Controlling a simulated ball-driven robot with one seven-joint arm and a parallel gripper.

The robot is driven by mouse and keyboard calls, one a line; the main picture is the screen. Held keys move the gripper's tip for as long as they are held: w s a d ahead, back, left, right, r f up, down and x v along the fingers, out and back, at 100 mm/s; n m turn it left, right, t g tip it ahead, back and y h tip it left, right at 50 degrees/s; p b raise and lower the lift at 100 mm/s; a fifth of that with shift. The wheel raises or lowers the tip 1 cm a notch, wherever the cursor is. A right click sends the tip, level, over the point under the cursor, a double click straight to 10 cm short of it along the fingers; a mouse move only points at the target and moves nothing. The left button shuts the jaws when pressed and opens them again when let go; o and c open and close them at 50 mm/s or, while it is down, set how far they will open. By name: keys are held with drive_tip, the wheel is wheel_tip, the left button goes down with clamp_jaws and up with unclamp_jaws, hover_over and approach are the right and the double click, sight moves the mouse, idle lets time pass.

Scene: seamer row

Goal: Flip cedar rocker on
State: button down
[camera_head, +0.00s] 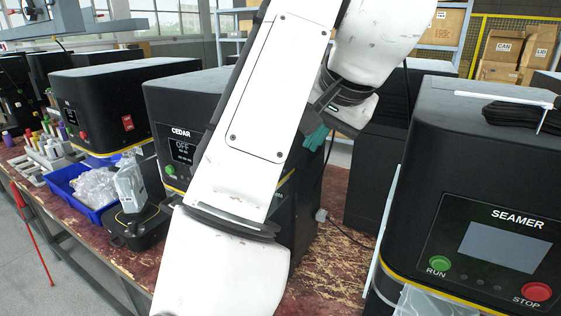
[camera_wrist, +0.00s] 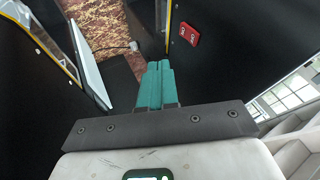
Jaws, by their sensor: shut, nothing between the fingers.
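The cedar machine (camera_head: 181,100) is a black box on the bench, labelled CEDAR, with its screen (camera_head: 182,146) reading OFF. My arm crosses in front of its right part, and no rocker of it shows in the head view. In the wrist view a red rocker (camera_wrist: 189,33) with small white marks sits on a dark panel; no label there says which machine it is. My gripper (camera_head: 315,137) has teal fingers, to the right of my arm link. In the wrist view the fingers (camera_wrist: 154,66) are together and empty, below and left of the rocker, apparently apart from it.
The SEAMER machine (camera_head: 492,160) stands at the right. Another black machine (camera_head: 100,100) with a red rocker (camera_head: 128,122) stands left of cedar. A blue tray (camera_head: 92,206) of clear bags is on the bench. Worn bench top (camera_head: 325,270) shows between cedar and SEAMER.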

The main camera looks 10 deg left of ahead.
drive_tip(key=shift+f, duration=0.1)
drive_tip(key=w+a+f+p, duration=0.3)
drive_tip(key=w+a+f, duration=0.3)
drive_tip(key=f, duration=0.2)
drive_tip(key=shift+a+f+p, duration=0.2)
drive_tip(key=shift+a+p, duration=0.1)
drive_tip(key=shift+a, duration=0.05)
drive_tip(key=shift+w, duration=0.1)
drive_tip(key=shift+w+a+f+y, duration=0.1)
drive_tip(key=shift+a+f+y, duration=0.1)
drive_tip(key=shift+y, duration=0.1)
drive_tip(key=shift+r, duration=0.15)
